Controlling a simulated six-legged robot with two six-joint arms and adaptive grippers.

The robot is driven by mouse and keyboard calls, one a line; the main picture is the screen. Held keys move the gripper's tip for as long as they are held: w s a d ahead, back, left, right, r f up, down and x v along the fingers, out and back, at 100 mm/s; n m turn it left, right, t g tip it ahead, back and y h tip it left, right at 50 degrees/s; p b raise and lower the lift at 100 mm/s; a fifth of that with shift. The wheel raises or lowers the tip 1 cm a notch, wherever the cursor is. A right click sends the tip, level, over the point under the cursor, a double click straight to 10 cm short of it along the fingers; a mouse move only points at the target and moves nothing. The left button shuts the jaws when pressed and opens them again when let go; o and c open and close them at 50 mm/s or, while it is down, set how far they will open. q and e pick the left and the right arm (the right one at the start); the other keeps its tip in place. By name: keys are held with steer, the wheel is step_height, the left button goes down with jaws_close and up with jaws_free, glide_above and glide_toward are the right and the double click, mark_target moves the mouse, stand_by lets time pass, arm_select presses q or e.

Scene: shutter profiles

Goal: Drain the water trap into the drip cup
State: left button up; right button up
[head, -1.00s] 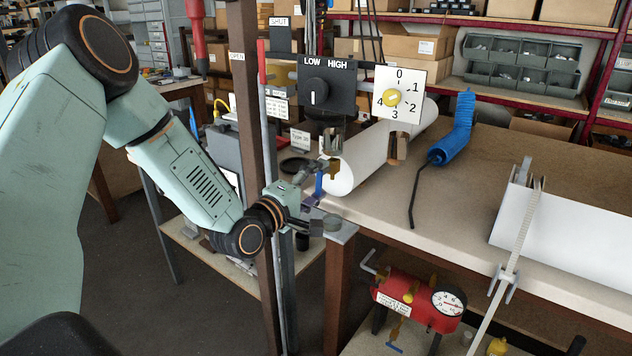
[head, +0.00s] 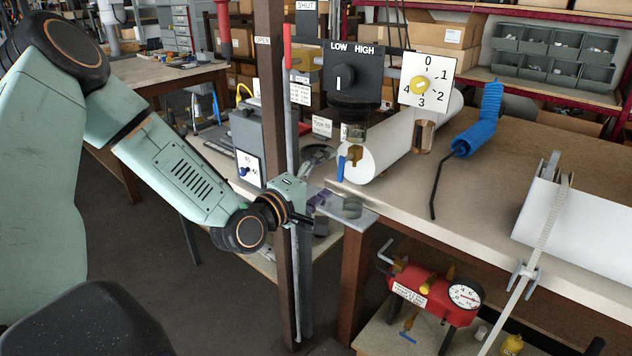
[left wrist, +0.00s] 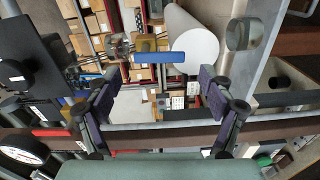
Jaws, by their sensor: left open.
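The water trap is a small clear bowl (head: 356,133) below the black LOW/HIGH regulator. A brass drain tap (head: 354,155) with a blue lever (head: 341,168) is at the trap. The lever hangs upright in the head view. In the left wrist view the lever (left wrist: 158,57) lies crosswise beyond the fingertips, beside the trap bowl (left wrist: 118,47). The clear drip cup (head: 352,207) stands on a metal ledge below; it also shows in the left wrist view (left wrist: 240,33). I cannot tell its contents. My left gripper (head: 324,177) is open and empty, left of the lever, apart from it.
A brown post (head: 275,150) and a grey upright with a red lever (head: 288,48) stand close behind my left wrist. A white cylinder (head: 385,150) lies behind the tap. A yellow-knobbed dial (head: 419,85) hangs above an amber bowl (head: 423,136). A red tank (head: 425,290) sits below.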

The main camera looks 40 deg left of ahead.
arm_select(q)
steer(key=shift+s, duration=1.7)
steer(key=shift+c, duration=0.2)
